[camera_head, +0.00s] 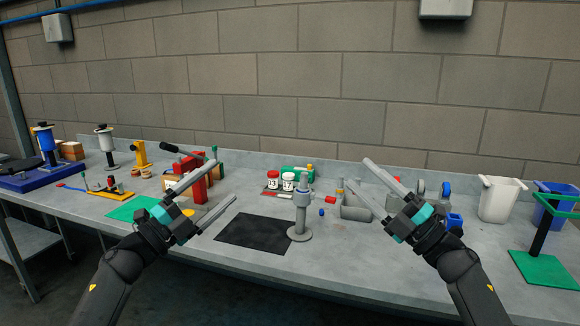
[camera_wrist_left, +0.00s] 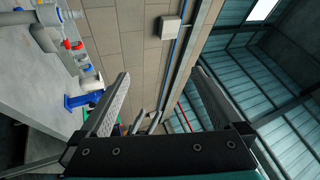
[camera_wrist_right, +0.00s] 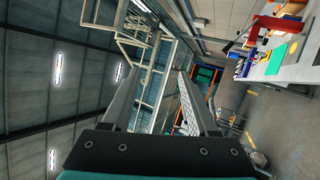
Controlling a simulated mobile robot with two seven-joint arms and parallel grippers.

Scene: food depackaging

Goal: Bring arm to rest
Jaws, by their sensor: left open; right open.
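My left gripper (camera_head: 210,196) is raised above the left-middle of the workbench in the head view. Its fingers are spread apart with nothing between them, and the left wrist view shows the same empty gap (camera_wrist_left: 160,98). My right gripper (camera_head: 366,182) is raised above the right part of the bench, also open and empty. The right wrist view shows its two fingers apart (camera_wrist_right: 152,95) with only the hall behind them. Neither gripper appears to touch any object.
The grey bench (camera_head: 345,262) runs along a block wall. A black mat (camera_head: 250,234) and a grey stand (camera_head: 301,215) lie between my arms. Two small jars (camera_head: 288,181) stand behind. A white bin (camera_head: 501,199) and a green-based stand (camera_head: 545,268) are at right, a red device (camera_head: 192,178) at left.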

